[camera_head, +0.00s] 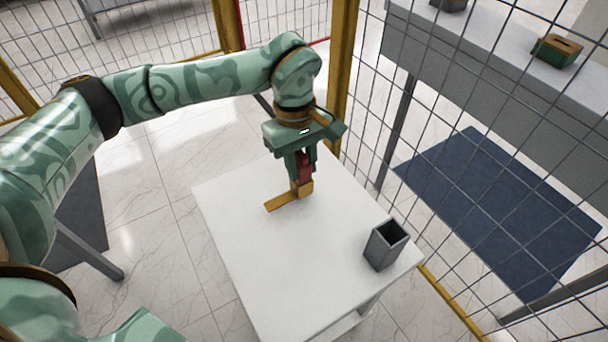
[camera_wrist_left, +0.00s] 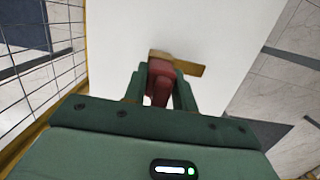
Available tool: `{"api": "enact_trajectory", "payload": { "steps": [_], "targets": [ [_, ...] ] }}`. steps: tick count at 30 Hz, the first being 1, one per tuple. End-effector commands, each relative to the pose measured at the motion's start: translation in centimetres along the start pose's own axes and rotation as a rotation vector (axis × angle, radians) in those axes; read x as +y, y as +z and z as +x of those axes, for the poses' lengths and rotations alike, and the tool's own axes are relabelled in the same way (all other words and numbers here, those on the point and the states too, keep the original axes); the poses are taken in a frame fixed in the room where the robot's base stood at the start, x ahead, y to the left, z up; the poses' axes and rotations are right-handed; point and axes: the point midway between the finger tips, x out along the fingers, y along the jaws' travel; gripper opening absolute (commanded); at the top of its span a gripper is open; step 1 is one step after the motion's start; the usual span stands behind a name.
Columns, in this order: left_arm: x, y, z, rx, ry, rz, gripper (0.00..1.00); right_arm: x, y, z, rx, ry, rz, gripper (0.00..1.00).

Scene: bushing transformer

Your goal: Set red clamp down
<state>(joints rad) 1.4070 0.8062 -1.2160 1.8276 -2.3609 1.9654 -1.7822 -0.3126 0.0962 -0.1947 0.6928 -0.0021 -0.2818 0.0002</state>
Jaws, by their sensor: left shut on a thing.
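My left gripper (camera_head: 303,172) reaches down over the far part of the white table (camera_head: 290,260). It is shut on the red clamp (camera_head: 304,168), whose dark red part shows between the fingers. A yellow-orange L-shaped piece (camera_head: 288,199) shows just below the red part, at or very near the table top; I cannot tell if it touches. In the left wrist view the red clamp (camera_wrist_left: 159,82) sits between the fingers (camera_wrist_left: 160,92), with the orange piece (camera_wrist_left: 182,65) beyond it over the white surface. My right gripper is not in view.
A grey open-topped box (camera_head: 385,245) stands near the table's right corner. The middle and front of the table are clear. A wire mesh fence (camera_head: 470,130) with yellow posts runs behind and right of the table. A grey bench (camera_head: 480,70) beyond it holds a green-and-brown part (camera_head: 556,50).

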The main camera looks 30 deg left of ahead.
Motion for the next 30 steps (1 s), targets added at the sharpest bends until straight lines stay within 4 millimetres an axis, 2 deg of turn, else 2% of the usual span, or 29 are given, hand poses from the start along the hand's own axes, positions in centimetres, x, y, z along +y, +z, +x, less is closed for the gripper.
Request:
{"api": "enact_trajectory", "payload": {
  "steps": [1,4,16,17,19,27,30],
  "targets": [
    [0.0,-0.1,1.9,-0.007,-0.008,0.000,0.04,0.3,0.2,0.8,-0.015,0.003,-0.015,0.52],
    [0.0,-0.3,3.2,-0.006,-0.007,0.001,0.04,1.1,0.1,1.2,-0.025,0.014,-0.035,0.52],
    [0.0,-0.3,3.1,0.000,-0.001,0.001,0.04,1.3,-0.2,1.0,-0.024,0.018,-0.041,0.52],
    [-0.1,-0.3,3.2,0.000,-0.002,0.001,0.30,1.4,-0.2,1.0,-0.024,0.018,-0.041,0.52],
    [-0.1,-0.3,3.2,0.000,-0.002,0.001,0.49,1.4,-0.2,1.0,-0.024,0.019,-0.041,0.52],
    [-0.1,-0.3,3.1,-0.001,-0.002,0.001,0.49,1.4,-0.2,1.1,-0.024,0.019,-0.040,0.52],
    [-0.1,-0.3,2.4,0.001,0.000,0.001,0.49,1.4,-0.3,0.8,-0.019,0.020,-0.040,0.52]
  ]
}}
